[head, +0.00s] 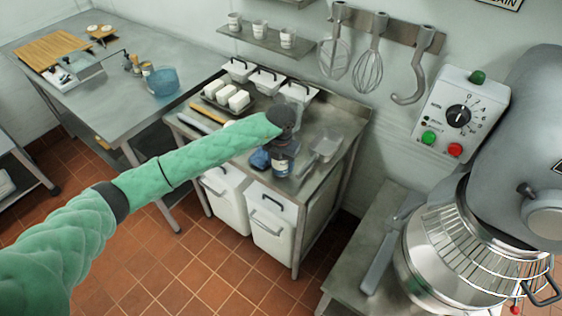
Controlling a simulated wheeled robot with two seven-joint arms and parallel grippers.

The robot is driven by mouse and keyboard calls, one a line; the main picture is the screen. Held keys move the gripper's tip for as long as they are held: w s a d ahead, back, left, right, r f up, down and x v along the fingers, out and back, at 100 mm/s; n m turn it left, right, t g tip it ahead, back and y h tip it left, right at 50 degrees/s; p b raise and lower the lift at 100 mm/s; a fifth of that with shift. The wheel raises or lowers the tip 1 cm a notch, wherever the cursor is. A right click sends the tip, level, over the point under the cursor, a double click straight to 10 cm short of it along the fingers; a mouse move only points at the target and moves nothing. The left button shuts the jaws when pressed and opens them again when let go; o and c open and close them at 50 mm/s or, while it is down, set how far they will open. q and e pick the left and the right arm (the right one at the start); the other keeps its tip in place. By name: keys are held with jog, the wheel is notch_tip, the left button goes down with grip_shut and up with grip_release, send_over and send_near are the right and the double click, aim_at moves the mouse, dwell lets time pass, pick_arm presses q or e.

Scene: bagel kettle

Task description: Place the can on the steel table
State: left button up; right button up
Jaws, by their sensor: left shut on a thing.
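My left gripper (283,142) is at the end of the green-sleeved arm, over the small steel table (315,185) in the middle of the head view. It is shut on a dark can (281,162) with a pale label, which shows just below it. The can looks upright near the table's front edge. I cannot tell whether its base touches the steel top. The gripper's dark wrist hides the fingers and the can's top. A larger steel table (120,100) stands at the left. My right gripper is not in view.
White butter-like blocks on a tray (226,96), white bins (268,80) and a clear scoop-like container (327,145) crowd the small table. A blue bowl (163,82) sits on the left table. A large mixer (470,240) stands at the right.

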pick_arm(q)
jog(key=shift+f, duration=0.6)
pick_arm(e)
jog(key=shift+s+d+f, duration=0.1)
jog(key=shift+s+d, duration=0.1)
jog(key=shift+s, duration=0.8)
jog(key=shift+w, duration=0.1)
pick_arm(q)
jog(key=shift+f, duration=0.1)
jog(key=o, duration=0.9)
jog(key=shift+c, duration=0.2)
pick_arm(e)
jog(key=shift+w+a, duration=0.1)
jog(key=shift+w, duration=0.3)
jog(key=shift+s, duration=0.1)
